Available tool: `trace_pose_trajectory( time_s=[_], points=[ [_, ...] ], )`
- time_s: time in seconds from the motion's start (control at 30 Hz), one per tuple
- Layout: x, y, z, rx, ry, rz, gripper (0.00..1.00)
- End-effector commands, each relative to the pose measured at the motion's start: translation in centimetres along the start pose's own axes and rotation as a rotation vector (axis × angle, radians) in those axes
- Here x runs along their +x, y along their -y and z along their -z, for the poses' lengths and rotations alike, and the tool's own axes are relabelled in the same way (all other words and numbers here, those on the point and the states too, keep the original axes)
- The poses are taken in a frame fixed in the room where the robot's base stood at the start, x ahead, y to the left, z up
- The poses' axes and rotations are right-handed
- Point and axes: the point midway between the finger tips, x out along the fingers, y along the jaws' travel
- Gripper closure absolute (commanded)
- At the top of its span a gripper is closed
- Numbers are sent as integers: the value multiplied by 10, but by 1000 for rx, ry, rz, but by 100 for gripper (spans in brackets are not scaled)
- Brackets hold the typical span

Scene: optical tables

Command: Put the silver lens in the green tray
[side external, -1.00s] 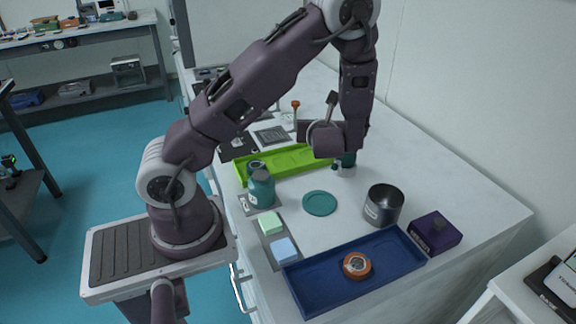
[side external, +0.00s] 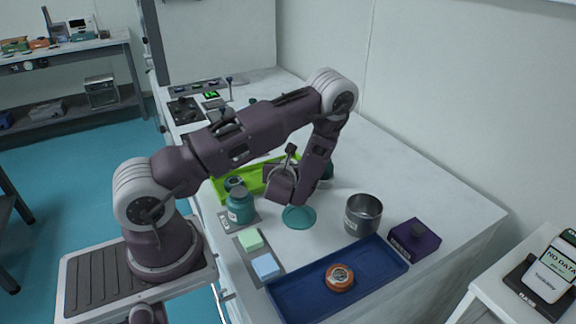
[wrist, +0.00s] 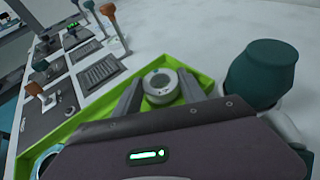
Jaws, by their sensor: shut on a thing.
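The silver lens (wrist: 160,84) is a short ring-shaped cylinder held between the two fingers of my gripper (wrist: 161,92) in the wrist view. The bright green tray (wrist: 200,72) shows behind and below it there. In the side view my gripper (side external: 282,186) is near the right part of the green tray (side external: 222,191), behind the teal disc (side external: 299,217). The arm hides part of the tray, and I cannot make out the lens in that view. The height of the lens above the tray is hard to tell.
A dark ring (side external: 234,183) shows at the tray's left, behind a teal bottle (side external: 239,208). A dark teal rounded object (wrist: 262,72) stands close right of my gripper. A metal cup (side external: 363,214), purple box (side external: 414,239) and blue tray (side external: 300,292) with an orange-rimmed ring (side external: 340,278) stand in front.

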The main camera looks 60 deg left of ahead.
Motion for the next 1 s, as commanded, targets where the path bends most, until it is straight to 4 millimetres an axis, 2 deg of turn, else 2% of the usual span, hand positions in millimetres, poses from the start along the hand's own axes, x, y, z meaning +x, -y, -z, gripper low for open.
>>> trace_pose_trajectory(
  time_s=[0.13, 0.17, 0.27, 0.57, 0.67, 0.9, 1.0],
  points=[
    [1, 0, 3, 1, 0, 0, 100],
    [1, 0, 3, 1, 0, 0, 48],
    [1, 0, 3, 1, 0, 0, 30],
    [-4, 2, 0, 2, -4, 3, 30],
    [-25, 2, 1, 4, -5, 5, 30],
    [-90, 2, 0, 4, -3, 5, 30],
    [-108, 1, 0, 3, -3, 4, 30]
  ],
)
